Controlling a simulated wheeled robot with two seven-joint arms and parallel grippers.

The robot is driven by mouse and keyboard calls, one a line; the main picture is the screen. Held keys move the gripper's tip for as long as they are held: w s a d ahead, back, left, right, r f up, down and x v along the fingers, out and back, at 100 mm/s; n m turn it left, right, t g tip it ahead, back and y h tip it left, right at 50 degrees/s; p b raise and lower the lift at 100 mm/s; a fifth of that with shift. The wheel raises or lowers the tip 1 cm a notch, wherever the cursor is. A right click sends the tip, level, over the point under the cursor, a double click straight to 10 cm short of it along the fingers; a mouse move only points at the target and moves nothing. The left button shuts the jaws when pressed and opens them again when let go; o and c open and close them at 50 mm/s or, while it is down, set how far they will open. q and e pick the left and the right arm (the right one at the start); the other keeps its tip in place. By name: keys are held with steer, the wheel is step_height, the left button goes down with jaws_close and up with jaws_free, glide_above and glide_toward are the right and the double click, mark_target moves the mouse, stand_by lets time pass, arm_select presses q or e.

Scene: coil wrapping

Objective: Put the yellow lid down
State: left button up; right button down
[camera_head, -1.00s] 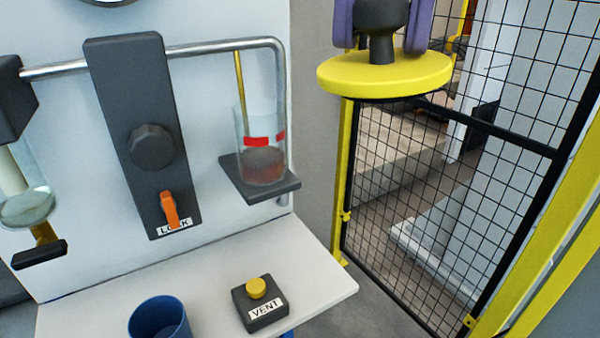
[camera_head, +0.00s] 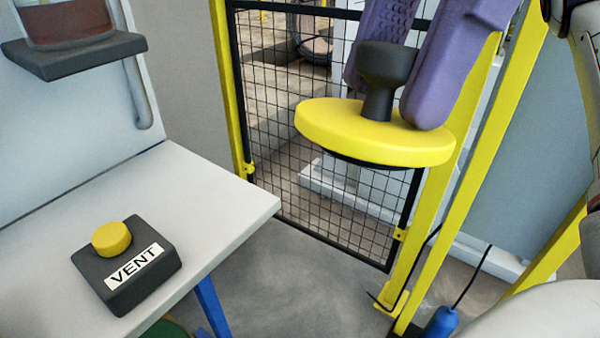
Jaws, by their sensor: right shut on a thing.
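The yellow lid (camera_head: 345,133) is a round disc with a black knob (camera_head: 386,70) on top and a dark underside. It hangs in the air, nearly level, to the right of the white table. My right gripper (camera_head: 392,85) has purple fingers and is shut on the lid's black knob from above. The near finger reaches down to the lid's top face. My left gripper is not in view.
The white table (camera_head: 190,200) stands at the left, with a dark VENT box (camera_head: 140,285) and its yellow button near the front. A dark shelf (camera_head: 75,55) holds a glass vessel at upper left. A yellow-framed mesh fence (camera_head: 300,200) stands behind the lid. Grey floor lies below.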

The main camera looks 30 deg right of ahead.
step_height(320, 180, down, 7)
steer(key=s+d+n+t+h, duration=0.1)
steer(key=s+d+n+h, duration=0.1)
steer(key=s+h, duration=0.1)
steer(key=w+a+p, duration=0.1)
steer(key=w+a, duration=0.3)
steer(key=w, duration=0.5)
steer(key=w+a+p, duration=0.1)
steer(key=w+a, duration=0.2)
steer(key=w, duration=0.6)
steer(key=shift+m+y, duration=0.3)
steer(key=f+b, duration=0.1)
steer(key=f, duration=0.5)
steer(key=shift+w, duration=0.2)
steer(key=shift+w+a+f, duration=0.1)
steer(key=shift+w+f, duration=0.1)
steer(key=shift+f, duration=0.15)
